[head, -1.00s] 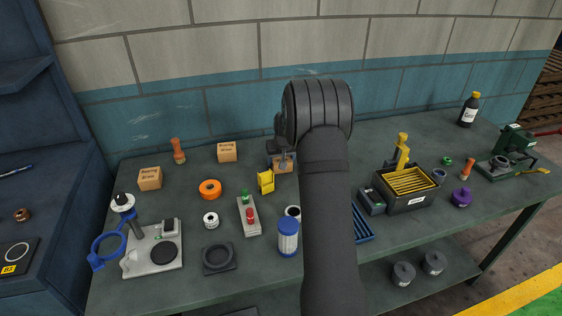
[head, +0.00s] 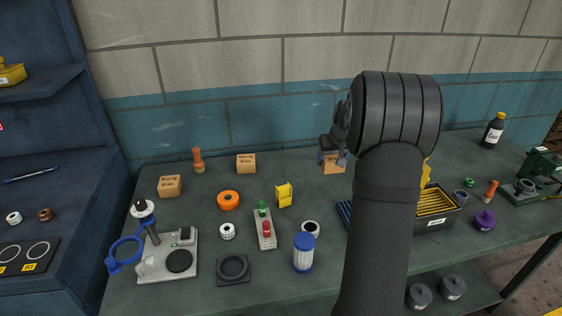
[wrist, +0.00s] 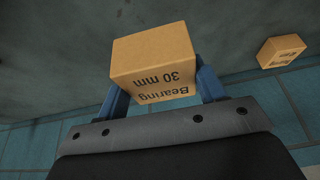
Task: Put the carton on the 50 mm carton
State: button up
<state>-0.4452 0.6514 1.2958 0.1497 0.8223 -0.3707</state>
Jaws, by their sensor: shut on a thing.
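My gripper (head: 334,156) is shut on a cardboard carton (head: 333,167) near the back of the bench. In the wrist view the blue fingers of my gripper (wrist: 162,88) grip this carton (wrist: 152,62) on both sides; its face reads "Bearing 30 mm". In the head view my arm hides part of the bench beside it. Two more cartons stand on the bench: one at the back (head: 246,163) and one further left (head: 170,186). Their sizes are too small to read. One other carton (wrist: 282,52) shows in the wrist view, apart from the held one; its size is unclear.
An orange-brown handled tool (head: 198,160) stands between the two cartons. An orange ring (head: 228,200), a yellow block (head: 284,195) and a blue-capped jar (head: 303,252) stand in front. The tiled wall (head: 230,130) closes the back. Bench around the back carton looks clear.

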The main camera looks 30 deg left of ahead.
jog(key=shift+d+r, duration=0.1)
jog(key=shift+d, duration=0.05)
jog(key=s+a+r+n+g+y, duration=0.1)
jog(key=s+a+n, duration=0.15)
jog(key=a, duration=0.75)
jog(key=s+a+r+n, duration=0.15)
jog(key=s+a, duration=0.25)
jog(key=a, duration=0.5)
jog(key=n+g, duration=0.2)
jog(key=n, duration=0.4)
send_over(166, 180)
jog(key=d, duration=0.2)
jog(key=shift+y, duration=0.3)
notch_tip(166, 180, down, 4)
jog(key=shift+w+f, duration=0.15)
jog(key=shift+f, duration=0.05)
jog(key=shift+s+a+f, duration=0.2)
jog(key=shift+a+f, duration=0.1)
jog(key=shift+f, duration=1.85)
